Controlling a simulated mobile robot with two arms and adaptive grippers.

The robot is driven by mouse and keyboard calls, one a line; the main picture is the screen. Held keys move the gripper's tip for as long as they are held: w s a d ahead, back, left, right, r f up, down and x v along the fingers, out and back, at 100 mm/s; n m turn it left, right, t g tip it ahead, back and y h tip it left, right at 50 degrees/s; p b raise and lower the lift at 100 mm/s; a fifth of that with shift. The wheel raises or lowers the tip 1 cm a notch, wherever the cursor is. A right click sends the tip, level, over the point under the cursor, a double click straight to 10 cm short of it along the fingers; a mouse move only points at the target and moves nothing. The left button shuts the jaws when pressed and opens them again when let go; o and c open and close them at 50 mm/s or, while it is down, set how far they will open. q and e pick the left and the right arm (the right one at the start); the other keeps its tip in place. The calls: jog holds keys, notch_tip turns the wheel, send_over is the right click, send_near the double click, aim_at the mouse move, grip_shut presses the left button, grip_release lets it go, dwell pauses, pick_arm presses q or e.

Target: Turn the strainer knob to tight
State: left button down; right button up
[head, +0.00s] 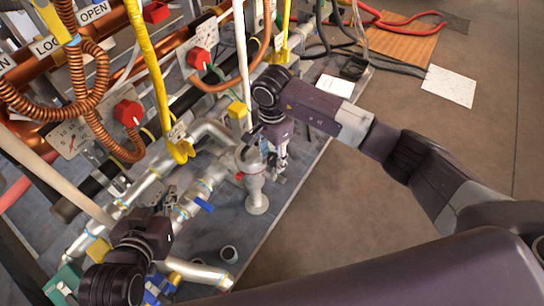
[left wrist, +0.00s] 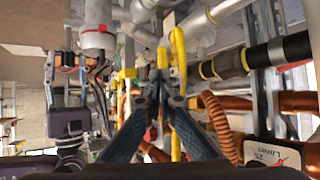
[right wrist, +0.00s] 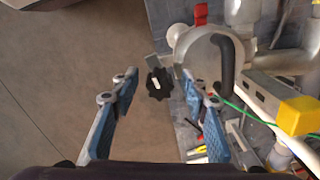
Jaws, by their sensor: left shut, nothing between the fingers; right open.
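The black lobed strainer knob (right wrist: 158,85), with a pale bar across its face, shows in the right wrist view beside the round grey strainer body (right wrist: 205,55). My right gripper (right wrist: 161,91) is open. Its blue-padded fingers stand on either side of the knob in that view, with visible gaps; I cannot tell the depth. In the head view my right gripper (head: 281,152) hangs pointing down beside the grey strainer (head: 252,160), and the knob cannot be made out there. My left gripper (left wrist: 163,88) is shut and empty among pipes in the left wrist view.
Grey pipes with a blue-handled valve (head: 204,204) lie left of the strainer. Red knobs (head: 128,113), yellow pipes and copper coils crowd the left. A black curved handle (right wrist: 226,62) stands near the right finger.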

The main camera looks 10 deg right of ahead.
grip_shut()
